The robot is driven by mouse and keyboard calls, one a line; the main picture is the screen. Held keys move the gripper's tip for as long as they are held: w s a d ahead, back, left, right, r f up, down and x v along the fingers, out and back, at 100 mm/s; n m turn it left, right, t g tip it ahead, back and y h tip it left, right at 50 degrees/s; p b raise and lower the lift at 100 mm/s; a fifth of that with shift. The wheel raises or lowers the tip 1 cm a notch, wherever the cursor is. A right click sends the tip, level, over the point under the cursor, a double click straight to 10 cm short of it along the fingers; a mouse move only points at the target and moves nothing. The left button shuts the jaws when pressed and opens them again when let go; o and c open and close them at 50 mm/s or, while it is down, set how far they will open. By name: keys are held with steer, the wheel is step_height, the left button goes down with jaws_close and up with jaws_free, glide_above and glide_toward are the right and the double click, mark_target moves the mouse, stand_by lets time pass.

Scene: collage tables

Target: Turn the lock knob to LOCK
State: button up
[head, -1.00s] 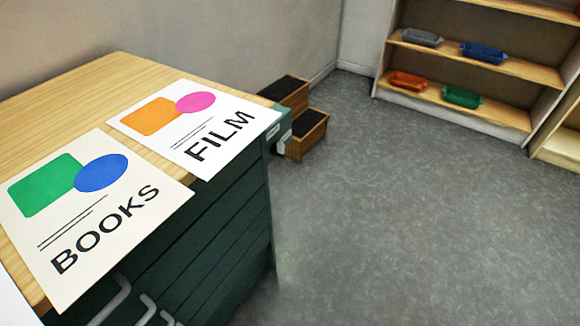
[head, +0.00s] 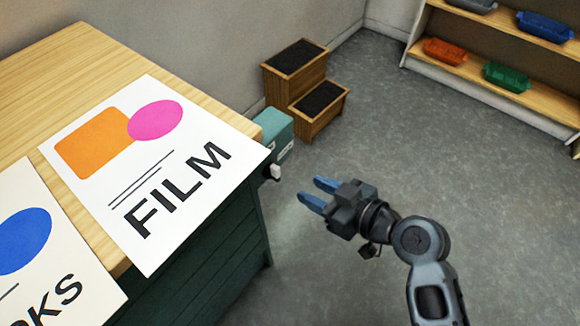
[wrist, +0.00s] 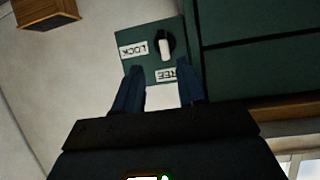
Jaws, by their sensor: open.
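The lock knob (wrist: 165,47) is a white bar on a dark round base, set on a green panel (wrist: 150,35). In the wrist view its bar points down toward the FREE label (wrist: 167,75), which is partly hidden by a finger. The LOCK label (wrist: 133,50) is to the left of the knob. In the head view the knob (head: 276,171) juts from the cabinet's right end. My gripper (head: 316,192) is open and empty, to the right of the knob and apart from it. In the wrist view my gripper (wrist: 157,78) has its two blue fingers pointing toward the panel.
The green drawer cabinet (head: 205,255) has a wooden top with a FILM sheet (head: 190,205) overhanging its edge. A wooden step stool (head: 318,100) stands behind it. A shelf with coloured trays (head: 505,78) is at the back right.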

mark_target(279, 170)
steer(key=shift+n+g+y, duration=0.3)
steer(key=shift+n+y, duration=0.3)
steer(key=x, duration=0.3)
steer(key=r+x, duration=0.1)
steer(key=x, duration=0.2)
steer(key=r+x, duration=0.1)
steer(key=x, duration=0.2)
steer(key=shift+w+a+f, duration=0.1)
steer(key=shift+w+a, duration=0.3)
steer(key=shift+w, duration=0.15)
steer(key=shift+c, duration=0.2)
jaws_close()
